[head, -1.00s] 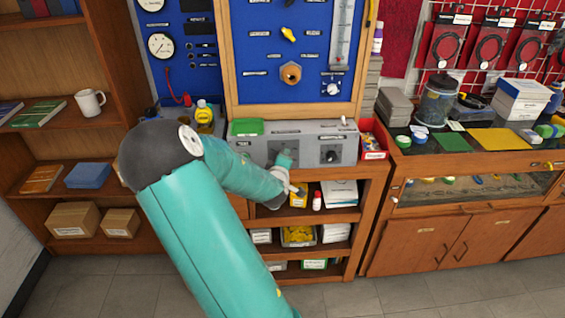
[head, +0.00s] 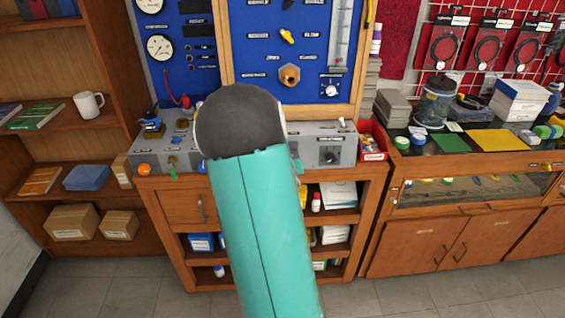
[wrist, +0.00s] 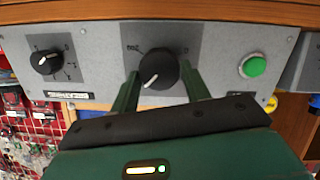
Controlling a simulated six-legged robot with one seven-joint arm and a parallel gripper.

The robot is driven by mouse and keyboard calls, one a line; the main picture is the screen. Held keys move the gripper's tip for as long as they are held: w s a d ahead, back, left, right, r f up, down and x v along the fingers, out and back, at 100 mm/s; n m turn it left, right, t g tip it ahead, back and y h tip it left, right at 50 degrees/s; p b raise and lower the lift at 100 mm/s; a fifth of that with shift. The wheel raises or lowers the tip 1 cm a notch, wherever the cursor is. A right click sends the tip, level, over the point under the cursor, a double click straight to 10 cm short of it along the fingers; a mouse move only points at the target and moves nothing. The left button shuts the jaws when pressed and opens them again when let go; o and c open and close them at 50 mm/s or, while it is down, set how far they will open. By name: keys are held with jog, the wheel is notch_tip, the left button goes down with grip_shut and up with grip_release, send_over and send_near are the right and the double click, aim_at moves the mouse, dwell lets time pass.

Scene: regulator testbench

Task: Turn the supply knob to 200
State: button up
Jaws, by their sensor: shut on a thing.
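The large black supply knob (wrist: 160,69) sits on the grey panel in the middle of the wrist view, its white pointer line aimed to the lower left of the picture. My gripper (wrist: 159,82) has one dark green finger on each side of the knob and is shut on it. In the head view the grey control box (head: 345,144) is partly covered by my arm, which hides my gripper and this knob.
A smaller black knob (wrist: 46,62) and a green button (wrist: 253,66) flank the held knob on the panel. A red bin (head: 372,142) stands right of the box. A blue gauge board rises behind. Shelves with small containers lie below the bench top.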

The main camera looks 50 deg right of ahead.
jog(key=shift+s+d+f+m+t+y, duration=0.1)
jog(key=shift+m+t+y, duration=0.3)
jog(key=shift+m, duration=1.85)
jog(key=shift+s+d+r+m+t+y, duration=0.1)
jog(key=shift+m+t, duration=0.65)
jog(key=shift+m, duration=1.45)
jog(key=shift+s+d+f+m+t+y, duration=0.15)
jog(key=shift+m+t, duration=0.4)
jog(key=shift+m, duration=1.7)
jog(key=o, duration=1)
jog(key=shift+a, duration=0.1)
